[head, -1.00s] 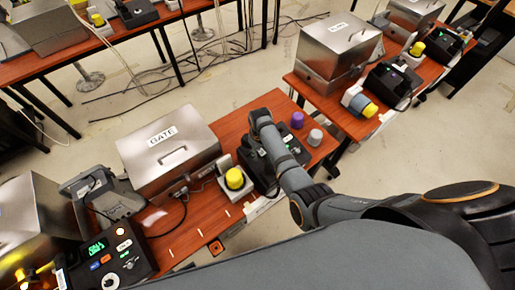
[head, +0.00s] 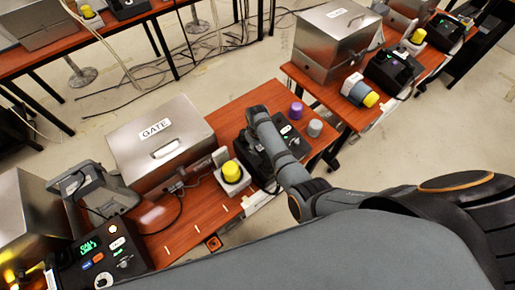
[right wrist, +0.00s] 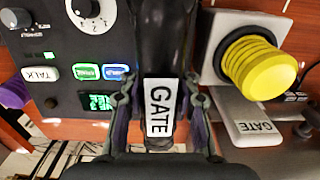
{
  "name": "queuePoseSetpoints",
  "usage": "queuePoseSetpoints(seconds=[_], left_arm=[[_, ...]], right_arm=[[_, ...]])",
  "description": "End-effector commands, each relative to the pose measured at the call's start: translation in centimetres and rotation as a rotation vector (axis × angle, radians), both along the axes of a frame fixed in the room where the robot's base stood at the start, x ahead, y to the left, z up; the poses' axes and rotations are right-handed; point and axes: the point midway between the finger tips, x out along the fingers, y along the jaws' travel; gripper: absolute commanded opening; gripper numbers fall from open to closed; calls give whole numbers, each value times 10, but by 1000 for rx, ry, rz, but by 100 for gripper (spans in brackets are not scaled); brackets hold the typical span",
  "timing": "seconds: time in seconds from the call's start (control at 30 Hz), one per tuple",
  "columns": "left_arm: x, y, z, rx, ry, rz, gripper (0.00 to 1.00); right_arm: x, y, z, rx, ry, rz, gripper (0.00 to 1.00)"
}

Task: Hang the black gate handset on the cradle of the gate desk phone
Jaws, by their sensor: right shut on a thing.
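The black gate handset (right wrist: 170,45), with a white GATE label (right wrist: 159,107) near its end, is between the fingers of my right gripper (right wrist: 160,115), which is shut on it. The black gate desk phone (right wrist: 75,70) is just left of the handset in the right wrist view, with a knob, a TALK button and a green display. In the head view the phone (head: 291,142) is partly covered by my right forearm, and handset and fingers are hidden. I cannot tell whether the handset touches the cradle. My left gripper is not in view.
A yellow knob (right wrist: 258,67) on a pale base stands close right of the handset in the right wrist view. A metal GATE box (head: 160,145) stands left of the phone. Purple (head: 296,110) and grey (head: 315,128) knobs are at its right. Another table (head: 300,72) stands behind.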

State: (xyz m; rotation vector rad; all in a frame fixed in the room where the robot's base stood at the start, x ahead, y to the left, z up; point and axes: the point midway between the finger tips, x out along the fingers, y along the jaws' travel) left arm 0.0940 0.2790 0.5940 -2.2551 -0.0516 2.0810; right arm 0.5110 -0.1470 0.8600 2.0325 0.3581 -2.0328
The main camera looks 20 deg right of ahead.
Motion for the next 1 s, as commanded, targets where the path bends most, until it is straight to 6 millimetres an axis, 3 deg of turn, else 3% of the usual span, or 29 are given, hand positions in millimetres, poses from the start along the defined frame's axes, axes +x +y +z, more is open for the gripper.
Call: queuePoseSetpoints(seconds=[0.03,0.23,0.57,0.67,0.83,0.93,1.0], left_arm=[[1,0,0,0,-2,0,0],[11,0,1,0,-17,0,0],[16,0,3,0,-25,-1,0],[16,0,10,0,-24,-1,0],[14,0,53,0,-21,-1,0],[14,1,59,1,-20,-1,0],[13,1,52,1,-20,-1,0]], right_arm=[[0,0,-1,0,-1,0,27],[0,0,0,0,0,0,54],[0,0,3,0,0,0,55],[1,0,17,1,-2,0,55],[0,0,56,0,0,0,55],[1,0,78,0,-3,0,55],[2,0,88,-1,-4,0,55]])
